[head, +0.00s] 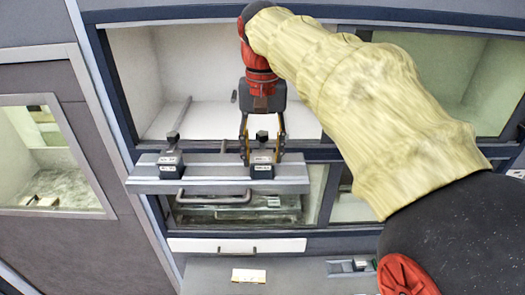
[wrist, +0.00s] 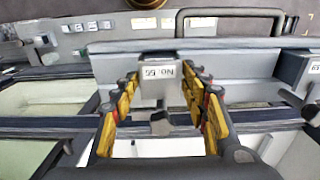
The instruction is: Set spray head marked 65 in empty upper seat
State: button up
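A grey block labelled No 65, the spray head (wrist: 157,72), shows upside down in the wrist view. In the head view it (head: 262,171) stands at the right part of a grey ledge, with a dark knob on top. My gripper (head: 262,155) points down at it, one finger on each side. In the wrist view the gripper's (wrist: 160,78) yellow-padded fingertips lie close along the block's sides; I cannot tell whether they touch it. The block appears still on the ledge. I cannot make out an empty upper seat.
A similar labelled block (head: 170,165) stands left on the ledge (head: 215,186). A thin rod (head: 182,115) stands behind it. The open white bay (head: 205,75) lies behind, inside a dark frame. A handle (head: 215,198) and a white drawer front (head: 215,245) lie below the ledge.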

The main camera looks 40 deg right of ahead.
jog(key=o, duration=0.3)
notch_tip(320, 180, up, 12)
dwell(0.7)
jog(key=s+a+f+n+t, duration=0.2)
jog(key=s+a+f, duration=0.2)
jog(key=f, duration=0.5)
jog(key=s+a+f+n+t, duration=0.2)
jog(key=s+a+f+n, duration=0.15)
jog(key=f, duration=0.55)
jog(key=s+a+f+n+t, duration=0.1)
jog(key=s+a+f+t, duration=0.1)
jog(key=s+a+f, duration=0.5)
jog(key=f+b, duration=1)
jog(key=f, duration=0.1)
jog(key=w+d+f+b, duration=0.1)
jog(key=f+b, duration=1)
jog(key=w+d+f+b, duration=0.1)
jog(key=f+b, duration=0.9)
jog(key=f, duration=0.1)
jog(key=shift+w+d, duration=0.15)
jog(key=shift+d, duration=0.1)
jog(key=shift+c, duration=0.4)
